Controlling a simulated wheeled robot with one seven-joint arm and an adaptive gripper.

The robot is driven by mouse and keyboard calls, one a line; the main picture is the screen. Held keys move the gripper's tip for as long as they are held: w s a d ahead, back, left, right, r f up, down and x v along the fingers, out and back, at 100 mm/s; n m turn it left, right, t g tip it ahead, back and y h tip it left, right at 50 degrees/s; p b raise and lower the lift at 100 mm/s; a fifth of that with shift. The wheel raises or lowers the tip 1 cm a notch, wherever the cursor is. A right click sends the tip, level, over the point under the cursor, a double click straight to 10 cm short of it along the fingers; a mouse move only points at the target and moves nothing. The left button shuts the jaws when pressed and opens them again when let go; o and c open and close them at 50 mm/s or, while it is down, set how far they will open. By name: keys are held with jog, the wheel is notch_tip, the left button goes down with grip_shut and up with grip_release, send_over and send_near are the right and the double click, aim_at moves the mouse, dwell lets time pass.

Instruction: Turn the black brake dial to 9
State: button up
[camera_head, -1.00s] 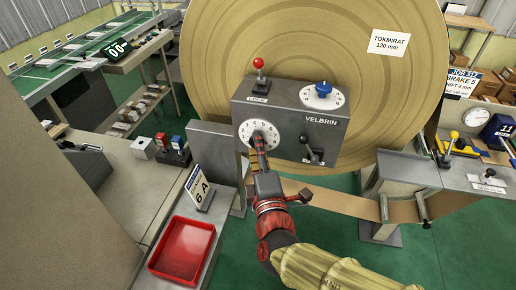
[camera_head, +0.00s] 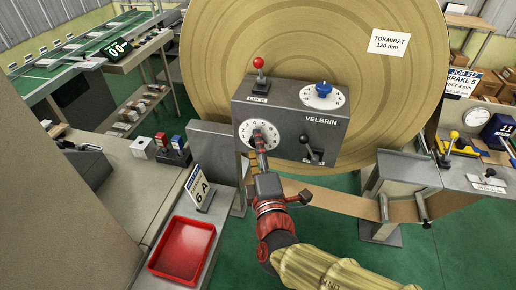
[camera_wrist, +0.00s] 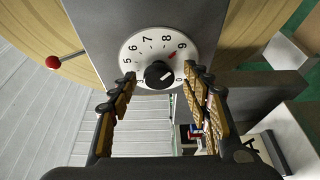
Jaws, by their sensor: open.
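The black brake dial (camera_wrist: 155,75) is a round knob on a white numbered face (camera_wrist: 138,48), on the front of the grey VELBRIN box (camera_head: 290,120). In the wrist view its white line points right, toward the 0; a red mark sits on the face near 8 and 9. In the head view the face (camera_head: 247,133) is partly hidden by my gripper (camera_head: 260,145). My gripper is open, also in the wrist view (camera_wrist: 161,76), with one finger on each side of the knob and gaps between. No finger visibly touches the knob.
The box also bears a red-balled lever (camera_head: 259,64), a blue knob (camera_head: 323,89) and a black lever (camera_head: 314,153). A large brown roll (camera_head: 400,90) stands behind. A grey block (camera_head: 213,150) is left of the box. A sign (camera_head: 461,81) reads BRAKE 5.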

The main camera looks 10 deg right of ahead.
jog(key=s, duration=1.2)
jog(key=shift+d, duration=0.25)
dwell(0.6)
